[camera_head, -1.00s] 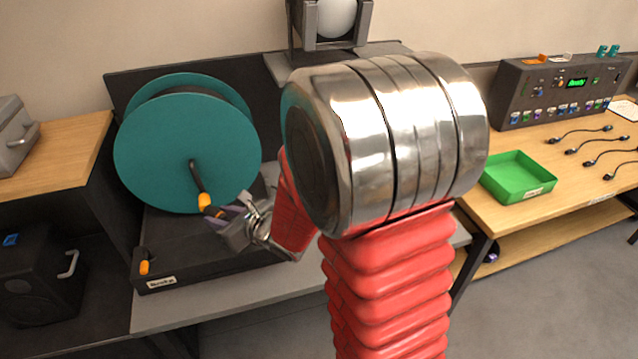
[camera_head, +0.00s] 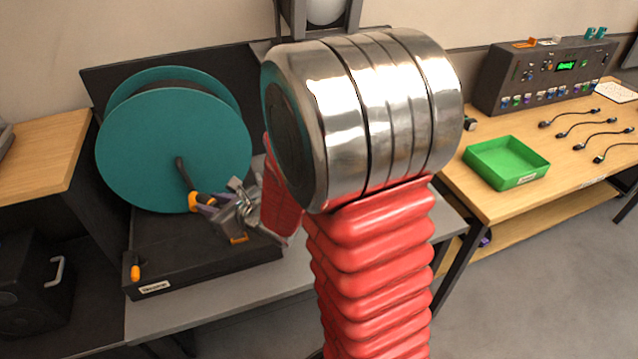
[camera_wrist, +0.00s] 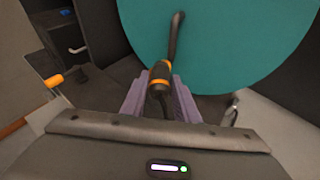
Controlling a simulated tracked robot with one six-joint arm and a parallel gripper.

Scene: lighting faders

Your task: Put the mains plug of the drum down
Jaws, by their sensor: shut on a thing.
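The cable drum (camera_head: 165,150) is a large teal reel on a dark base (camera_head: 200,255) at the left of the head view. It fills the top of the wrist view (camera_wrist: 225,45). My gripper (camera_head: 212,205) is in front of the drum's lower right. In the wrist view its purple-grey fingers (camera_wrist: 160,97) are shut on the black and orange mains plug (camera_wrist: 160,75). The plug also shows in the head view (camera_head: 194,201). A short black cable (camera_wrist: 175,35) runs from the plug up across the drum's face.
A small orange-handled part (camera_head: 135,270) stands at the base's front left corner. A green tray (camera_head: 507,162), several black cables (camera_head: 580,125) and a control desk (camera_head: 545,75) are on the wooden table at right. A dark cabinet (camera_head: 35,280) is at lower left.

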